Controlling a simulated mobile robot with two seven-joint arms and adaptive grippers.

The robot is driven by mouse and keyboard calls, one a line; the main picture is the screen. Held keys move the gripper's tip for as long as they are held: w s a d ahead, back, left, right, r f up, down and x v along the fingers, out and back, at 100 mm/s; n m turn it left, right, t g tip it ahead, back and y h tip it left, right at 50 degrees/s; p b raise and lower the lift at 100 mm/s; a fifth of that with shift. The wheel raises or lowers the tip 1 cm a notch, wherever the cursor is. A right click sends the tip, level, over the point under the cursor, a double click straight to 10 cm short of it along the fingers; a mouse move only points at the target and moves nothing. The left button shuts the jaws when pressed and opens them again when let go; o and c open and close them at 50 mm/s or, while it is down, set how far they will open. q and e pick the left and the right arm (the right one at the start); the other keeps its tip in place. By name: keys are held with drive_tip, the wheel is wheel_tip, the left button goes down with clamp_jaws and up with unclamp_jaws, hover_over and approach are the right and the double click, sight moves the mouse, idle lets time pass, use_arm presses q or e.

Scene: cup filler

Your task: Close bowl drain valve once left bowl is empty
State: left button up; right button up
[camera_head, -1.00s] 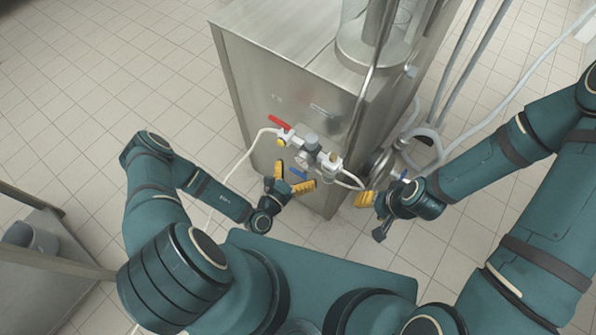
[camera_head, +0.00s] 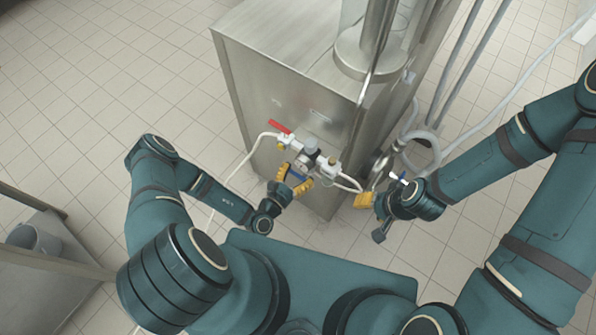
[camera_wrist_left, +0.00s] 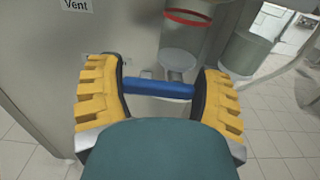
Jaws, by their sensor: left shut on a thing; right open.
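A blue valve handle (camera_wrist_left: 158,88) spans between the yellow fingers of my left gripper (camera_wrist_left: 160,90) in the left wrist view. In the head view, my left gripper (camera_head: 293,180) is shut on this blue handle, just below the white fittings on the steel cabinet's front. The fingers mostly hide the handle there. My right gripper (camera_head: 372,200) is open beside the cabinet's right edge, close to a small white-and-blue valve (camera_head: 399,177); I cannot tell whether it touches. The left bowl is not clearly identifiable, so its contents cannot be told.
The steel cabinet (camera_head: 290,40) fills the middle. A red lever (camera_head: 280,127) and a gauge (camera_head: 304,160) sit above my left gripper. White hoses run left and right. A grey container (camera_head: 35,238) stands at the far left. The tiled floor (camera_head: 110,80) at left is open.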

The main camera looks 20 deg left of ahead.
use_arm(q)
drive_tip(key=shift+s, duration=0.1)
drive_tip(key=o, duration=1.1)
drive_tip(key=shift+o, duration=0.2)
drive_tip(key=v, duration=1.2)
